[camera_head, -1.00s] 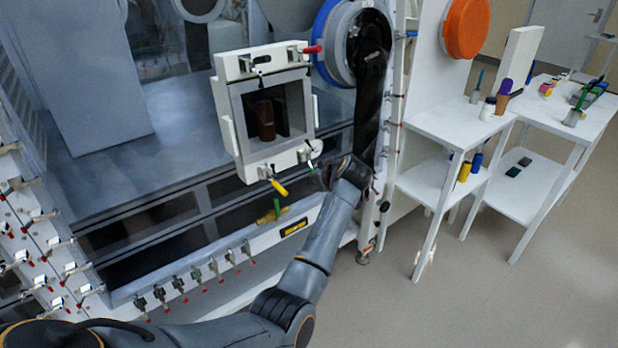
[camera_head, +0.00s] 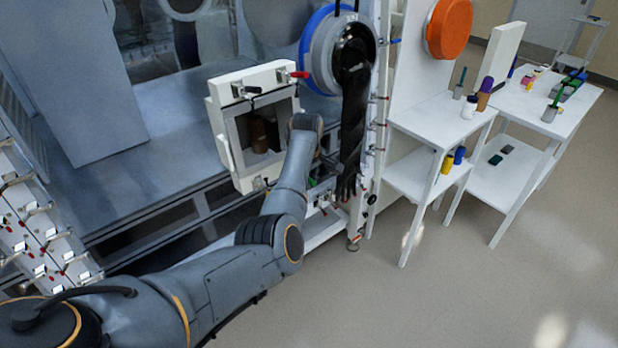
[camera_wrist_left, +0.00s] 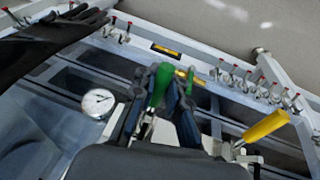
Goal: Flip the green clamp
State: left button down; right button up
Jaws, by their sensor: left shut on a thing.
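In the left wrist view the green clamp's handle (camera_wrist_left: 160,84) stands between the two dark fingers of my left gripper (camera_wrist_left: 161,82). The gripper is shut on the handle. The clamp's metal base is partly hidden below the fingers. In the head view my left gripper (camera_head: 322,170) is at the lower right corner of the white door frame (camera_head: 220,149), mostly hidden by my own arm. A small bit of green (camera_head: 312,182) shows beside it. My right gripper is in neither view.
A yellow-handled clamp (camera_wrist_left: 262,127) and a round gauge (camera_wrist_left: 98,103) flank the gripper in the wrist view. A black glove (camera_head: 352,120) hangs close on the right from its port. A red-handled clamp (camera_head: 298,74) is at the door's top. White tables (camera_head: 430,118) stand further right.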

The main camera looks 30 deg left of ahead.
pick_arm(q)
jog(key=shift+w+r, duration=0.15)
jog(key=shift+r, duration=0.15)
jog(key=c, duration=1.6)
grip_release()
jog(key=shift+o, duration=1.2)
jog(key=a+v, duration=0.1)
jog(key=v, duration=1.1)
jog(key=shift+s+d, duration=0.2)
jog(key=shift+d, duration=0.25)
